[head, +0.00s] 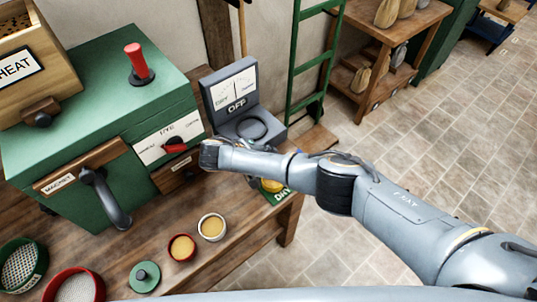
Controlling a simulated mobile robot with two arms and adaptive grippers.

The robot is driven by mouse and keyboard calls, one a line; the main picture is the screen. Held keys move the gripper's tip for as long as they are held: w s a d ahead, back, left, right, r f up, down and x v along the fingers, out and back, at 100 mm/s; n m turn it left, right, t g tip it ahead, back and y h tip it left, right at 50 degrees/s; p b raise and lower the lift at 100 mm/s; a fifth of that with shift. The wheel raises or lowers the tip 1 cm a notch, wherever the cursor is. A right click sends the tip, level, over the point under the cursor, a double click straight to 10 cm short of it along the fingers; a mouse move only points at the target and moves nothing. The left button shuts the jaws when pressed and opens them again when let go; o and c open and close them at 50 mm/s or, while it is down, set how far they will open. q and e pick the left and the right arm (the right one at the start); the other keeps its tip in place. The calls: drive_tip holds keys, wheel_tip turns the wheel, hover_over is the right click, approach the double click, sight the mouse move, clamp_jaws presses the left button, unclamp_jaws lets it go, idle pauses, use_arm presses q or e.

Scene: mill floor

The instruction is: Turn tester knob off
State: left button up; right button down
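The tester (230,88) is a grey box with an upright panel at the back right of the bench. Its panel has a white meter face and the word OFF under it. A dark round part, perhaps the knob (251,129), sits on its lower deck; its exact setting is unclear. My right arm comes in from the right, and its wrist (212,154) lies just in front of the tester, covering its lower front. The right gripper's fingers are hidden or too dark to make out by the wrist. My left gripper is not in view.
A green machine (95,85) with a red-topped post (137,60) and a LIVE-labelled red switch (176,145) stands left of the tester. Small bowls (212,227) and sieves (22,266) stand on the wooden bench (165,220). A green ladder (295,60) stands behind.

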drive_tip(key=shift+a+f+t+h+b, duration=0.1)
drive_tip(key=shift+f+t+h+b, duration=0.05)
drive_tip(key=shift+t+h+b, duration=0.3)
idle(0.3)
drive_tip(key=c, duration=1.4)
unclamp_jaws()
drive_tip(key=shift+o, duration=0.2)
drive_tip(key=shift+v, duration=3.8)
drive_tip(key=shift+o, duration=0.2)
